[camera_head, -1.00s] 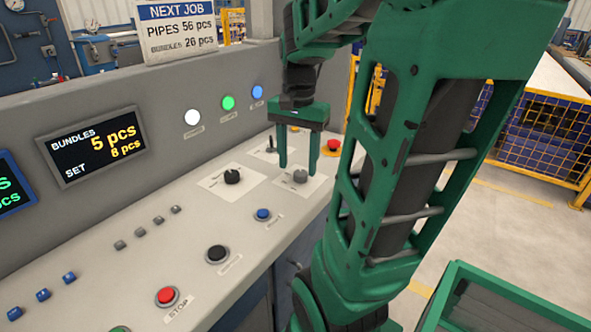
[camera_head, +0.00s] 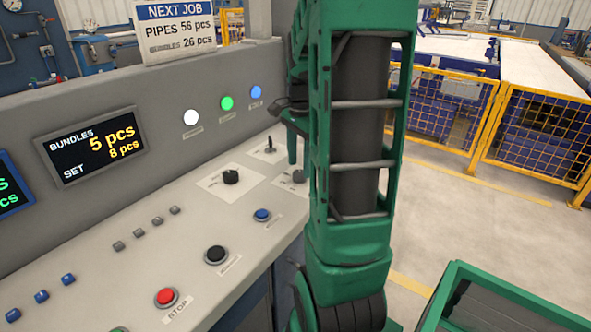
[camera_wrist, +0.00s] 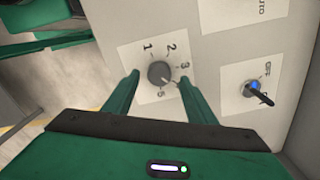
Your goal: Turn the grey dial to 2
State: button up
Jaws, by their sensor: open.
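The grey dial (camera_wrist: 159,73) sits on a white label plate with the numbers 1, 2, 3 and 5 around it. A thin light line shows at its lower right; I cannot tell for sure which number it points to. In the head view the dial (camera_head: 299,176) is partly hidden by my arm. My gripper (camera_wrist: 159,79) is open, with one finger on each side of the dial in the wrist view. I cannot tell whether the fingers touch it. In the head view only part of the gripper shows beside my arm.
A black dial (camera_head: 231,176) stands left of the grey one, and a small toggle switch (camera_head: 269,146) stands behind. The toggle also shows in the wrist view (camera_wrist: 260,93). A blue button (camera_head: 262,215) and a red stop button (camera_head: 167,297) are nearer.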

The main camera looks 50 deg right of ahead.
aim_at(300, 176)
jog(key=shift+f, duration=1.15)
jog(key=c, duration=1)
jog(key=shift+a, duration=0.25)
jog(key=shift+c, duration=0.2)
jog(key=shift+d, duration=0.2)
